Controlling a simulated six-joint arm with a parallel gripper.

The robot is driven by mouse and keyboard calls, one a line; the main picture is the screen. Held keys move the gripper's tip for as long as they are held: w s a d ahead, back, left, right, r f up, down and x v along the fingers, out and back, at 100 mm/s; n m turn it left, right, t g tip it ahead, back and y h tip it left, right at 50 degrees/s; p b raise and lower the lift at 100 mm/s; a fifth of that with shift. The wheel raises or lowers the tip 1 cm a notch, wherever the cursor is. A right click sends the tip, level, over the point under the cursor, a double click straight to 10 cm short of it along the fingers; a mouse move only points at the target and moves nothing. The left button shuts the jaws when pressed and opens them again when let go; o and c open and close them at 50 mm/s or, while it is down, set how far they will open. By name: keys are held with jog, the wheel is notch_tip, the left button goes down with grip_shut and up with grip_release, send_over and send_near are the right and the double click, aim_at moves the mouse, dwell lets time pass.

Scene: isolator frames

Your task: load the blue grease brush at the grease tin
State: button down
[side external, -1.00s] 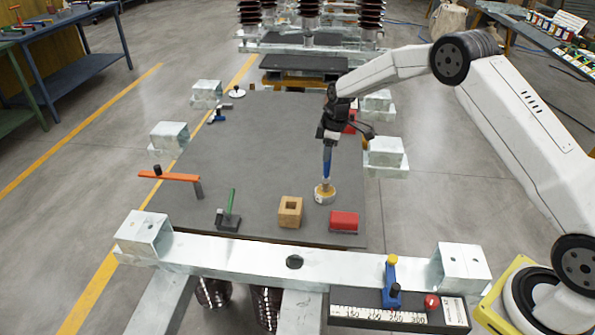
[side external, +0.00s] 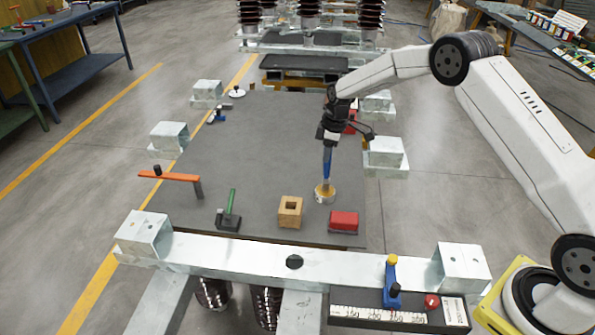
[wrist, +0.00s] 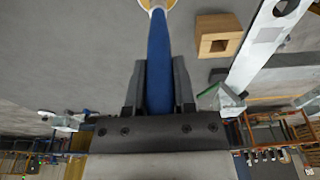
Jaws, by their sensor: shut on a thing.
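The blue grease brush (side external: 327,164) is upright, and my gripper (side external: 328,142) is shut on its handle. In the wrist view the blue handle (wrist: 159,62) runs between the two fingers of my gripper (wrist: 159,88). The brush's lower end is at the grease tin (side external: 325,195), a small round yellowish tin on the grey mat. In the wrist view the tin (wrist: 146,4) shows only in part at the top edge. How deep the bristles sit in it is hidden.
A wooden block with a square hole (side external: 290,211) and a red block (side external: 344,221) stand close by the tin. A green-handled tool (side external: 230,208) and an orange bar (side external: 170,176) are to the left. The mat's middle (side external: 240,150) is clear. A metal beam (side external: 250,256) crosses the front.

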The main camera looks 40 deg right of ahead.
jog(key=shift+r, duration=3.45)
jog(key=shift+s+a, duration=0.1)
